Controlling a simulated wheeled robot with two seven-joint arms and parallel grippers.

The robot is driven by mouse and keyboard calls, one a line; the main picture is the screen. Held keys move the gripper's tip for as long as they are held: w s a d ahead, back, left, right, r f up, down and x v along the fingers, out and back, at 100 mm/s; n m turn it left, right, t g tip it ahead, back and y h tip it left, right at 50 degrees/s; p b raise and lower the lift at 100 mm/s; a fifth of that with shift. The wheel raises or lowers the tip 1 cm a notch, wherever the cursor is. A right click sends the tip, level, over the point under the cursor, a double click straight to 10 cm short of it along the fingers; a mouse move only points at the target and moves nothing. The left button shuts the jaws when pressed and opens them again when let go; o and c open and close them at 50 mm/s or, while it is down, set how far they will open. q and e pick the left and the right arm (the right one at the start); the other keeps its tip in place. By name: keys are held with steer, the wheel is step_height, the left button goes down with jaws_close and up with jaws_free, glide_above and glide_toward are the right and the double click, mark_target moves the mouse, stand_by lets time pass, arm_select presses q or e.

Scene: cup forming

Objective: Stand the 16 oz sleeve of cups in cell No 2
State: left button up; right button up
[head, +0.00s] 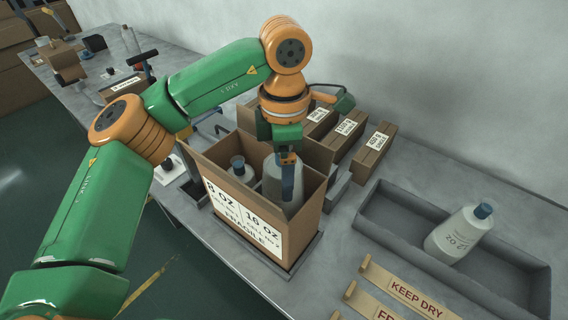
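The open carton (305,212) stands on the bench, its front label reading 8 OZ on the left and 16 OZ, apparently Cell No 2, on the right. A large pale sleeve (271,181) stands roughly upright in the right-hand part. A smaller sleeve with a dark top (239,170) is in the left-hand part. My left gripper (288,186) points down into the carton, with a blue-grey finger against or just in front of the large sleeve. Its other finger is hidden, so its grip is unclear. The sleeve's base is hidden by the carton walls. My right gripper is out of view.
A grey tray (375,229) at the right holds a leaning pale sleeve with a blue cap (460,233). Several labelled brown boxes (373,152) stand behind the carton. Tools and small boxes crowd the far left bench.

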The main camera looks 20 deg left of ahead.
arm_select(q)
step_height(320, 180, down, 11)
steer(key=b, duration=0.8)
steer(key=shift+f+b, duration=0.2)
steer(key=shift+b, duration=0.1)
steer(key=shift+f, duration=0.15)
steer(key=o, duration=1.5)
step_height(320, 180, up, 7)
steer(key=shift+r, duration=0.15)
